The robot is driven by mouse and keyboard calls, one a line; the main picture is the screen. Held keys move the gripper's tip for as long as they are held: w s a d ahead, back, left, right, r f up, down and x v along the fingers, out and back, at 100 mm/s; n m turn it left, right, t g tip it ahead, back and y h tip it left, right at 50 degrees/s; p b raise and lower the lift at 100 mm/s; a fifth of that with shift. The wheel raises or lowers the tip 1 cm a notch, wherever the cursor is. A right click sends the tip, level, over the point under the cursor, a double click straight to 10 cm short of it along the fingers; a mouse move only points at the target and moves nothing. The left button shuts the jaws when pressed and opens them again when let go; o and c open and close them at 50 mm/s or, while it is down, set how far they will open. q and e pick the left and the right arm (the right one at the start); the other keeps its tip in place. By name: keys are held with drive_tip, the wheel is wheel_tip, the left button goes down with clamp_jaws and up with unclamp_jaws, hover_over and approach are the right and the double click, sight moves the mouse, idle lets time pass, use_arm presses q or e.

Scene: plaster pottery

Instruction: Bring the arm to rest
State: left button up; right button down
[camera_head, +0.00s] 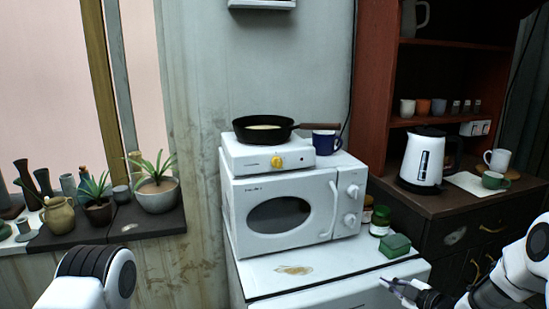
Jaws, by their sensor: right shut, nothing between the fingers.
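My right gripper (404,288) is at the lower right, in front of the white cabinet's right front edge. Its dark fingers are shut with nothing between them, and it touches no object that I can see. My right arm (525,265) comes in from the right edge. Part of my left arm (95,275) shows at the lower left; its gripper is out of view.
A white microwave (240,205) stands on the white cabinet (345,262), with a hot plate (250,157) and black pan (262,128) on top. A green box (395,246) sits near the gripper. A kettle (423,160) and cups stand on the dark cupboard. Potted plants (157,193) line the left sill.

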drive_tip(key=s+a+f+m+g+h+b, duration=0.1)
drive_tip(key=s+a+f+m+g+h, duration=0.3)
drive_tip(key=s+f, duration=0.6)
drive_tip(key=s+a+f+m+g+b, duration=0.1)
drive_tip(key=s+a+f+m+g, duration=0.15)
drive_tip(key=s+f+m, duration=0.5)
drive_tip(key=s+f+m+g+h, duration=0.1)
drive_tip(key=s+f+m+g, duration=0.1)
drive_tip(key=s, duration=1.1)
drive_tip(key=s+f+m+g+h, duration=0.1)
drive_tip(key=s+f+g, duration=0.2)
drive_tip(key=s, duration=1)
drive_tip(key=shift+d+m+g+h+b, duration=0.3)
drive_tip(key=shift+m+g, duration=0.05)
drive_tip(key=shift+g, duration=0.4)
